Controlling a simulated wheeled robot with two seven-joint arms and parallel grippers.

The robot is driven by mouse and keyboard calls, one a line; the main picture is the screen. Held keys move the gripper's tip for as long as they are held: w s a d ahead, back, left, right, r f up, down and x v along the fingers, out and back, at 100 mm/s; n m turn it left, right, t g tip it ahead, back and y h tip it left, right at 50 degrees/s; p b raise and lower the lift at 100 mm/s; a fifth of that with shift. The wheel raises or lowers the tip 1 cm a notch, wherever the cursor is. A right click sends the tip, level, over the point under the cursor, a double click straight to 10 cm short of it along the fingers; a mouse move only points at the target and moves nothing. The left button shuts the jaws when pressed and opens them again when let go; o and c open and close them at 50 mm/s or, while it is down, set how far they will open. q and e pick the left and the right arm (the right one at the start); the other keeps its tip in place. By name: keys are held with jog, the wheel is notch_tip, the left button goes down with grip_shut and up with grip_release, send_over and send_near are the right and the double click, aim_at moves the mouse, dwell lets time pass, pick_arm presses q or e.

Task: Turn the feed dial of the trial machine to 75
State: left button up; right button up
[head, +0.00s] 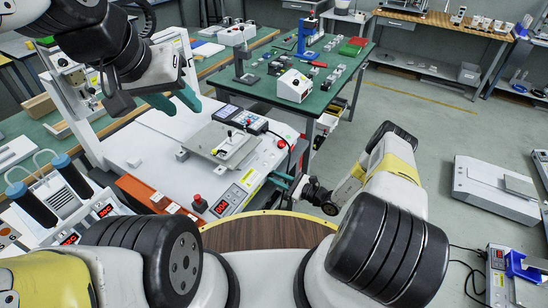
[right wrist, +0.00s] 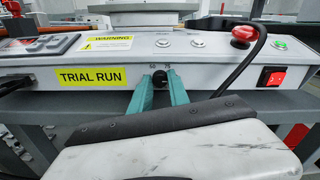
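The trial machine (head: 140,145) is a white bench unit. In the right wrist view its front panel (right wrist: 110,72) carries a yellow TRIAL RUN label. The feed dial (right wrist: 160,79) is a small black knob on this panel, with the marks 50 and 75 above it; its pointer is too small to read. My right gripper (right wrist: 162,88) has its teal fingers on either side of the dial; I cannot tell whether both touch it. It also shows at the machine's side in the head view (head: 283,180).
Near the dial are a red mushroom button (right wrist: 244,36), a cable and a red rocker switch (right wrist: 272,77). A grey plate fixture (head: 222,144) sits on the machine top. A green-topped bench (head: 262,88) stands behind. The floor at the right is partly clear.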

grip_shut()
jog(key=shift+n, duration=1.5)
jog(key=o, duration=0.6)
grip_release()
